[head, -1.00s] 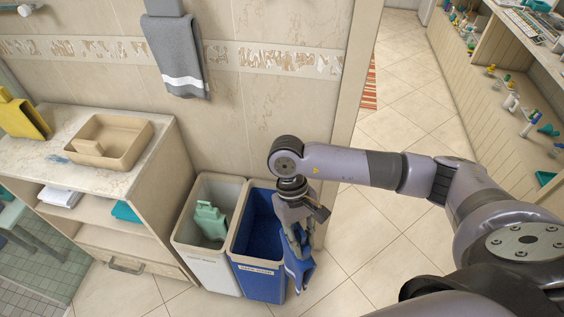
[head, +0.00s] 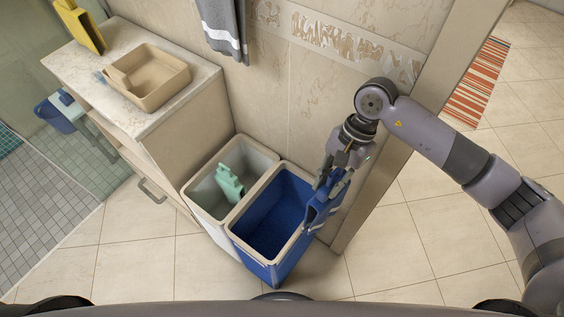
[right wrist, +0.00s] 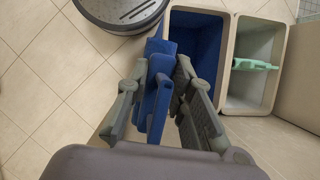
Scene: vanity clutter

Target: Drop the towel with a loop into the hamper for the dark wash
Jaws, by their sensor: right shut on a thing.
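My right gripper (head: 332,180) is shut on a blue towel (head: 319,212), which hangs at the right rim of the blue hamper (head: 268,273). The right wrist view shows the towel (right wrist: 156,98) between the fingers of this gripper (right wrist: 158,75), beside the hamper opening (right wrist: 197,45). I cannot make out a loop on the towel. The blue hamper looks empty inside; its front label is not readable now. A white hamper (head: 208,217) stands against its left side with a teal item (head: 230,183) inside. My left gripper is out of view.
A cabinet with a marble top (head: 112,100) stands left of the hampers, with a beige basin (head: 148,85) and a yellow towel (head: 80,27). A grey towel (head: 222,28) hangs on the wall. A door frame (head: 400,150) rises close behind my right arm.

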